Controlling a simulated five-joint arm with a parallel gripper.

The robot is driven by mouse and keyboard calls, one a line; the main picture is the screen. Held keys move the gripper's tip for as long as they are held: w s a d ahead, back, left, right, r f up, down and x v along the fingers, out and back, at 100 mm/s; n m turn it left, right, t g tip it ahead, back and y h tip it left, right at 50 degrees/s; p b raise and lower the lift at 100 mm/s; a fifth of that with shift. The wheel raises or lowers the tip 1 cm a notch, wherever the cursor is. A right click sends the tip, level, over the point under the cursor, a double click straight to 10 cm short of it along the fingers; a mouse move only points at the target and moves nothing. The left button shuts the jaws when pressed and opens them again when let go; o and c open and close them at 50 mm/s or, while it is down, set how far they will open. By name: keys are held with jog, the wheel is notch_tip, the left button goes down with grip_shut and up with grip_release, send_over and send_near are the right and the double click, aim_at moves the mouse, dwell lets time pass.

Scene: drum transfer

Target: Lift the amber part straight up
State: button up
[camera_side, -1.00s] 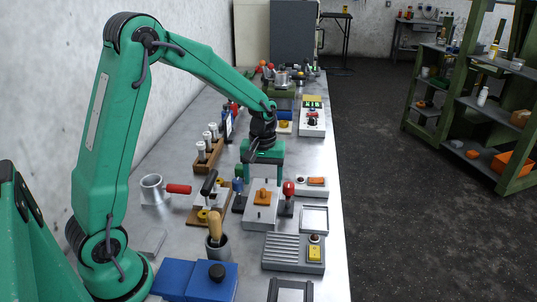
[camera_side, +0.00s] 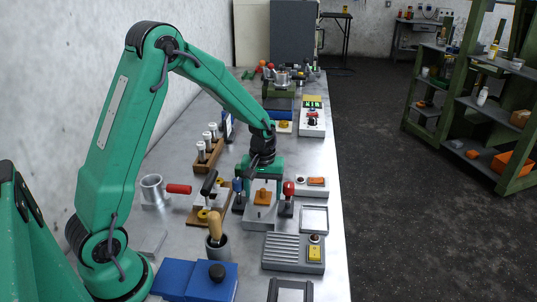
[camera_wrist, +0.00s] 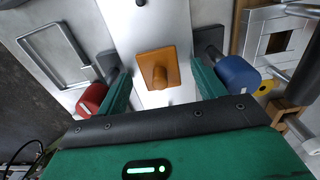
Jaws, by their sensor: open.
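In the wrist view the amber part (camera_wrist: 157,58) shows in the gap between my fingers. My green gripper (camera_side: 265,185) points down above the block and is open. Its fingers (camera_wrist: 160,75) flank the amber part with a visible gap on each side. How high the fingertips are above the block is hard to tell.
The red handle (camera_wrist: 91,99) and blue handle (camera_wrist: 237,75) stand close outside my fingers. A wooden rack with grey cylinders (camera_side: 205,152) is behind left. An empty square tray (camera_side: 314,219) lies to the right.

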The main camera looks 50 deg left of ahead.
aim_at(263, 189)
jog(key=shift+c, duration=0.4)
jog(key=c, duration=1)
jog(key=shift+r, duration=0.1)
jog(key=shift+r, duration=0.85)
notch_tip(263, 189, up, 3)
jog(key=shift+f, duration=0.2)
jog(key=s+d+r, duration=0.1)
jog(key=d+r, duration=0.1)
jog(key=d, duration=0.1)
jog(key=s+d+r, duration=0.1)
jog(key=d+r, duration=0.1)
jog(key=d, duration=0.2)
jog(key=s+d+r, duration=0.2)
jog(key=d, duration=0.2)
jog(key=shift+s+r, duration=0.1)
jog(key=shift+r, duration=0.15)
